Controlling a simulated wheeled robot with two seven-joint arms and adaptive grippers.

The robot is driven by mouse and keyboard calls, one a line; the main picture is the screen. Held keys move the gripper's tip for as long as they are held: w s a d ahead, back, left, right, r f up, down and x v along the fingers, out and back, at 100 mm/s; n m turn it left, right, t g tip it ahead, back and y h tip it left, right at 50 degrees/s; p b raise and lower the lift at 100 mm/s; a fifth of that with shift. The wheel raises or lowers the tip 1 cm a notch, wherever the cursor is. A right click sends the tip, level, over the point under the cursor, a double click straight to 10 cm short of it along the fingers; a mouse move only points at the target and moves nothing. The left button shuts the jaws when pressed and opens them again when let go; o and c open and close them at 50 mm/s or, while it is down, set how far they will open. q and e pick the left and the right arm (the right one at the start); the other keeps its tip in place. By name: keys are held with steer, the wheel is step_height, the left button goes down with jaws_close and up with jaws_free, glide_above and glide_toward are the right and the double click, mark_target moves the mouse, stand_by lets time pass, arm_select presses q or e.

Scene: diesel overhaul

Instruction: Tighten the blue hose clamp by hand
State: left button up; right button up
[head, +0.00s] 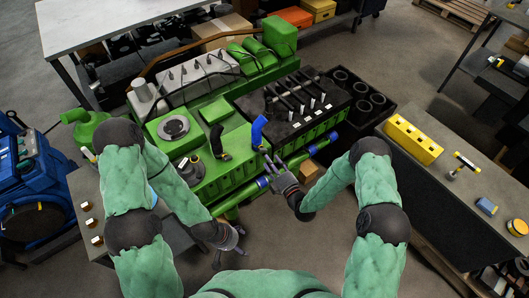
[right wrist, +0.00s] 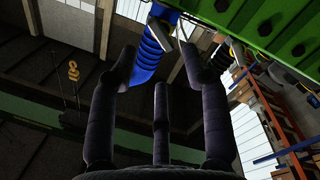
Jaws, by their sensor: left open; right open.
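A bright blue ribbed hose (head: 258,131) stands at the near side of the green engine (head: 235,165). It also shows in the right wrist view (right wrist: 149,58), upper middle, between my spread fingers. A metallic band, probably the clamp, is at the hose end at the top of the right wrist view (right wrist: 164,14); its screw is not clear. My right gripper (head: 273,160) is open just below the hose's lower end in the head view. I see nothing held in it. My left gripper (head: 230,247) is open and empty, low in front of the engine.
A green pipe with blue sleeves (head: 312,150) runs along the engine's near side. A grey bench (head: 450,195) on the right carries a yellow block (head: 413,139) and a T-handled tool (head: 463,164). A blue machine (head: 30,185) stands at left. Floor shows between my arms.

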mark_target(263, 151)
steer(key=shift+x, duration=3.05)
steer(key=shift+b, duration=0.35)
jaws_close()
